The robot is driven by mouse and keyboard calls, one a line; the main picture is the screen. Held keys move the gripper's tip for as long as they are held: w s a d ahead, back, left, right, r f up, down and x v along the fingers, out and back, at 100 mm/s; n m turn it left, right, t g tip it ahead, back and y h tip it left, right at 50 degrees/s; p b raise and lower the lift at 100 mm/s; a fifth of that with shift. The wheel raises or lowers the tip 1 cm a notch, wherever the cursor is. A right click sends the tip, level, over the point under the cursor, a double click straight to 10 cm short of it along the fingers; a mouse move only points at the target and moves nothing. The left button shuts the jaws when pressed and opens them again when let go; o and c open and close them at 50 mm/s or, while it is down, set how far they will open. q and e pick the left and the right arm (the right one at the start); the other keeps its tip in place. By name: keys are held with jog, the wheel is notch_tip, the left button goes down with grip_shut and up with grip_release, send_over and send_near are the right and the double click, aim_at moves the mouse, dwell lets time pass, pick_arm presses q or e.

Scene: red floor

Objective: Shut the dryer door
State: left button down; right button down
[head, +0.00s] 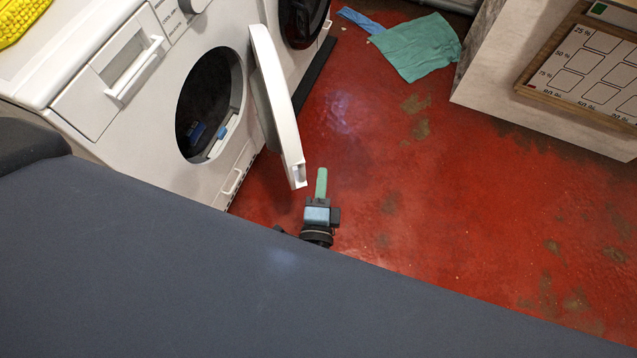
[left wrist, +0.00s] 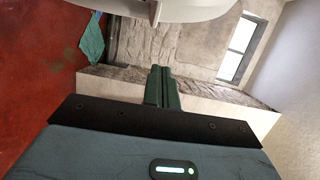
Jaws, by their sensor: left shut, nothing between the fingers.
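The white dryer (head: 150,110) stands at the upper left in the head view. Its round opening (head: 208,105) is uncovered and dark inside. The dryer door (head: 275,95) stands wide open, swung out to the right. My left gripper (head: 321,183) is shut and empty, just beside the lower free edge of the door; I cannot tell whether it touches. In the left wrist view the shut green fingers (left wrist: 162,88) point ahead, and the pale rounded underside of the door (left wrist: 165,8) shows at the top. My right gripper is not in view.
A second white machine (head: 300,20) stands behind the door. A green cloth (head: 418,47) lies on the red floor (head: 420,200). A pale block with a chart board (head: 590,65) is at the upper right. The floor right of the door is clear.

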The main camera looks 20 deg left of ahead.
pick_arm(q)
jog(key=w+a+p, duration=0.1)
jog(key=w+a, duration=0.3)
jog(key=a, duration=0.1)
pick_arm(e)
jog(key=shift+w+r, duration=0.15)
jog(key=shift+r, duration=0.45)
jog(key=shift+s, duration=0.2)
